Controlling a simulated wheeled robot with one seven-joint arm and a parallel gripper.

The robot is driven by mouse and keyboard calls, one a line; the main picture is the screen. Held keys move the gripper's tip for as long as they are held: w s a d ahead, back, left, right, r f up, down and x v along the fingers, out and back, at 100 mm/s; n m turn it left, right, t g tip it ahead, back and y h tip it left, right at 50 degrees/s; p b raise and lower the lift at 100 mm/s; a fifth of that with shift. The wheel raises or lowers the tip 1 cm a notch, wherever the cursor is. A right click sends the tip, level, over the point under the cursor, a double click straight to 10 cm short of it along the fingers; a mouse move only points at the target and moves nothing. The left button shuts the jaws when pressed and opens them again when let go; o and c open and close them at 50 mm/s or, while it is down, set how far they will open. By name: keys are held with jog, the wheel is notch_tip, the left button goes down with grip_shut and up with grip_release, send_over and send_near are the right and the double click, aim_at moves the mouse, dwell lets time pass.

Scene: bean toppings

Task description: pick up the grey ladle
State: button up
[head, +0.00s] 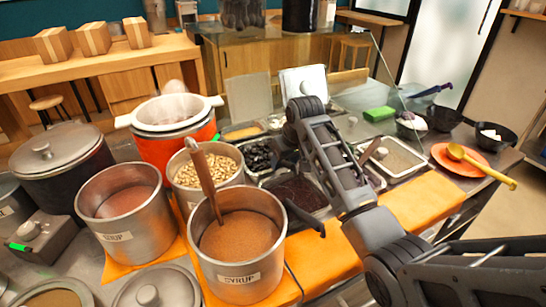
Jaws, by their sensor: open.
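A dark grey handle (306,218), which looks like the grey ladle's, sticks out toward the front from a metal tray of dark red beans (293,191). Its bowl end cannot be made out. My arm reaches in from the lower right, and its far end, my gripper (287,157), is above the back of the bean trays, behind and above the handle and apart from it. The gripper is open; its fingers are small, dark and hard to make out, and I see nothing held in it.
A syrup pot (237,277) with a brown ladle stands at front centre. Another syrup pot (125,240) and a peanut pot (190,155) are nearby. A yellow ladle (480,164) lies on an orange plate (450,166) at right. A clear glass pane rises behind the trays.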

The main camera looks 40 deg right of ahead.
jog(key=shift+w+f, duration=0.15)
jog(key=shift+f, duration=0.25)
grip_shut()
